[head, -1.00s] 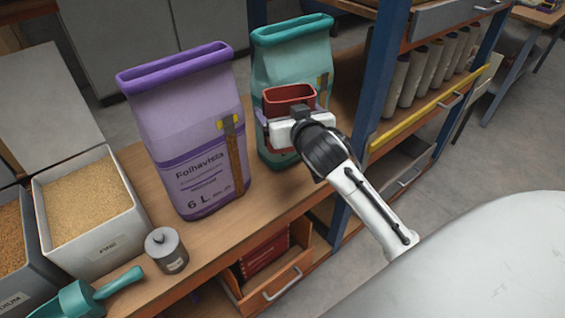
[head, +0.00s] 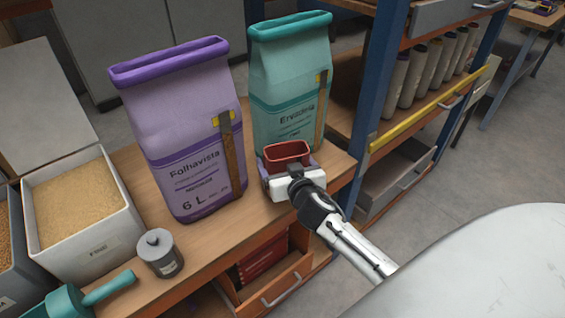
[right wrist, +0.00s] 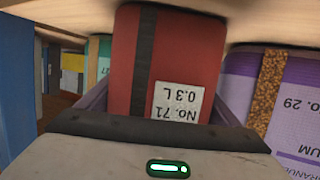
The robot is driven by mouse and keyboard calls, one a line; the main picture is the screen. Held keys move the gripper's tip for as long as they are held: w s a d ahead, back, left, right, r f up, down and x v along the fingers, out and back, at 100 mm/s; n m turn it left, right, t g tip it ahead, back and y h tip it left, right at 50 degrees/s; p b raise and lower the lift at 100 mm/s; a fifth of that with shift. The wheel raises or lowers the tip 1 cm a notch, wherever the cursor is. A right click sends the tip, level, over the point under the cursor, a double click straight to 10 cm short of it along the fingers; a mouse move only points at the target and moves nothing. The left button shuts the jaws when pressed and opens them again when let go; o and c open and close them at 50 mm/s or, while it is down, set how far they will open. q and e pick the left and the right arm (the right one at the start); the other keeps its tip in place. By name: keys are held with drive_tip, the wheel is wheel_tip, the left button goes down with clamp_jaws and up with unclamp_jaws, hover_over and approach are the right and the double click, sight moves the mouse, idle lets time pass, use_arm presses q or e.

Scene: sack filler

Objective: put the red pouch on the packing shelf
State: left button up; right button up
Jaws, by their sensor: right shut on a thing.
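The small red pouch (head: 287,151) is held in my right gripper (head: 288,166), in front of the teal sack near the right end of the wooden bench. In the right wrist view the pouch (right wrist: 180,55) fills the middle, between the fingers, with a dark stripe and a white label reading "No. 71, 0.3 L". My right gripper is shut on it. I cannot tell whether the pouch touches the bench top. The packing shelf is not clearly identifiable; a shelf rack (head: 383,95) with blue posts stands to the right. My left gripper is not in view.
A purple sack (head: 185,140) and a teal sack (head: 290,85) stand on the bench (head: 255,215). A grey canister (head: 160,253), a grain bin (head: 85,210) and a teal scoop (head: 95,293) are at left. An open drawer (head: 275,285) juts out below.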

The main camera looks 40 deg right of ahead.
drive_tip(key=o, duration=0.9)
drive_tip(key=shift+f, duration=0.1)
drive_tip(key=shift+s+r, duration=0.2)
drive_tip(key=v, duration=1.1)
drive_tip(key=s+a+f+n+g+y, duration=0.5)
drive_tip(key=s+a+f+y, duration=0.2)
drive_tip(key=s+a+f, duration=0.8)
wheel_tip(320, 180, down, 4)
drive_tip(key=s, duration=0.2)
drive_tip(key=shift+s+a+n, duration=0.3)
drive_tip(key=shift+s, duration=0.05)
